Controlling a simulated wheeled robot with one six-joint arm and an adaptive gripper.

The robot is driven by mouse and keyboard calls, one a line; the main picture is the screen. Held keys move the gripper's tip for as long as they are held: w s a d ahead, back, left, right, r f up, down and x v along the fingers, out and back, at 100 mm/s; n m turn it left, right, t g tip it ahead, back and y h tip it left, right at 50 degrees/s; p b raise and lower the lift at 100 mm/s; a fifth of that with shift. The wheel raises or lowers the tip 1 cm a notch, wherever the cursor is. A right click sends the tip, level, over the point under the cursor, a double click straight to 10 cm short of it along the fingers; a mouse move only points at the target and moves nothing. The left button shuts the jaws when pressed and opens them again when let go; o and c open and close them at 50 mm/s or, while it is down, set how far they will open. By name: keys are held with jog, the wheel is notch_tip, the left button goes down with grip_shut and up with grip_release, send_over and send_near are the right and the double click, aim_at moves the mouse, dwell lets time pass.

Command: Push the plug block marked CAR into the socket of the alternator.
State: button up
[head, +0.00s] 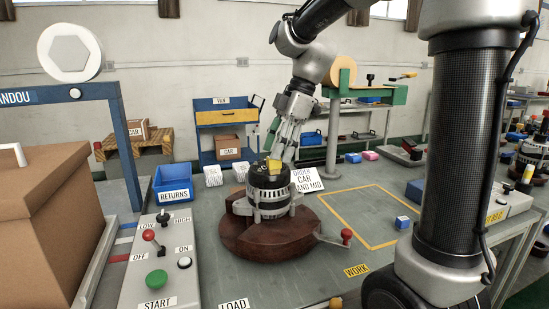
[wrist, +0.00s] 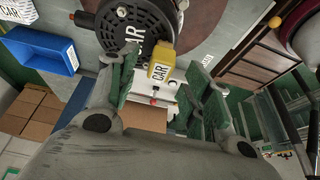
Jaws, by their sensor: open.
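The alternator (head: 270,198) stands upright on a round brown turntable (head: 268,238); its dark top, lettered CAR, also shows in the wrist view (wrist: 125,30). The yellow plug block (head: 273,164) is at the top of the alternator. In the wrist view the plug block (wrist: 160,73), marked CAR, sits at the alternator's rim. I cannot tell how deep it is in the socket, which is hidden. My gripper (head: 281,153) is just above the alternator. In the wrist view its fingers are open (wrist: 156,70), one on each side of the block, with visible gaps.
A control box (head: 155,262) with a red-knobbed lever and green button is at left. A blue RETURNS bin (head: 173,184) and an order sign (head: 306,180) stand behind. A small blue block (head: 402,222) lies right of the turntable's red-knobbed handle (head: 346,235). The yellow-outlined area is mostly clear.

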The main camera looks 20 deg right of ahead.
jog(key=v, duration=0.9)
jog(key=shift+f, duration=0.1)
jog(key=s+d+f+m+t+h, duration=0.15)
jog(key=s+d+f+m, duration=0.35)
jog(key=m, duration=0.7)
jog(key=s+d+f+m+t+h, duration=0.1)
jog(key=s+d+f+m, duration=0.1)
jog(key=s, duration=0.5)
jog(key=s+d+f+m+t+h, duration=0.2)
jog(key=s+d+f+m, duration=0.1)
jog(key=s, duration=0.5)
jog(key=shift+d+f+m, duration=0.15)
jog(key=shift+f+m, duration=0.35)
jog(key=shift+f, duration=0.15)
